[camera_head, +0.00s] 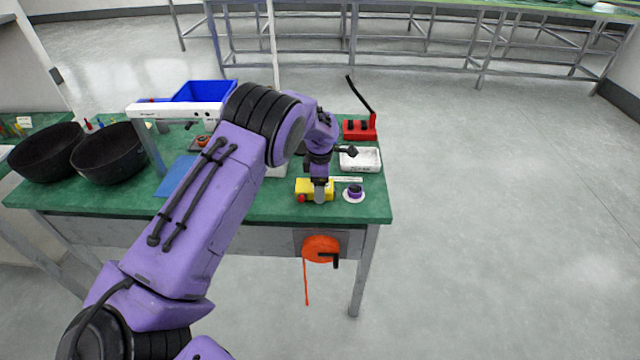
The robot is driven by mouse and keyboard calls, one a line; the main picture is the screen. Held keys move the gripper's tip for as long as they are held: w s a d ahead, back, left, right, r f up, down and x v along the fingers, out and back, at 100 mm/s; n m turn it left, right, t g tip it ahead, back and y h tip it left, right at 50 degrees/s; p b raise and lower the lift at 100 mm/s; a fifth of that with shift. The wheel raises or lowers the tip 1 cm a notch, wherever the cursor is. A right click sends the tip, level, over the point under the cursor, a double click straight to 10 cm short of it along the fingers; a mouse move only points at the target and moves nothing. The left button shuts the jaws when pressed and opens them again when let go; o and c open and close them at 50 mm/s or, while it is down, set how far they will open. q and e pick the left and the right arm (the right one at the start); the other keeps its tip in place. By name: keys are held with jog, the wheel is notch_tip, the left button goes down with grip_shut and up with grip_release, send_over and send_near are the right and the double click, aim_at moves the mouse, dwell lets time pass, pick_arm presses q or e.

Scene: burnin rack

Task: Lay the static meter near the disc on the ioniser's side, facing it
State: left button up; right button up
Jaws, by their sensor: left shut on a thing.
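A small yellow box (303,185) with a red knob, which I take for the static meter, is near the front right of the green bench. My left gripper (320,196) is shut on it and hides part of it. I cannot tell whether the box touches the bench. To its right, a small gap away, a white disc (346,197) lies flat with a purple round piece on it. A long white bar on a stand, likely the ioniser (180,110), spans the bench's back left. The box is on the disc's left, that same side. My right gripper is not in view.
A white tray (372,160) and a red holder (357,134) with a black rod stand behind the disc. Black bowls (110,153), a blue bin (205,89) and a blue mat (178,177) are left. An orange reel (321,249) hangs at the bench's front.

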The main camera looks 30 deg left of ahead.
pick_arm(q)
jog(key=o, duration=1.1)
jog(key=shift+f, duration=0.1)
notch_tip(320, 180, up, 12)
jog(key=shift+r+b, duration=0.2)
jog(key=shift+b, duration=0.3)
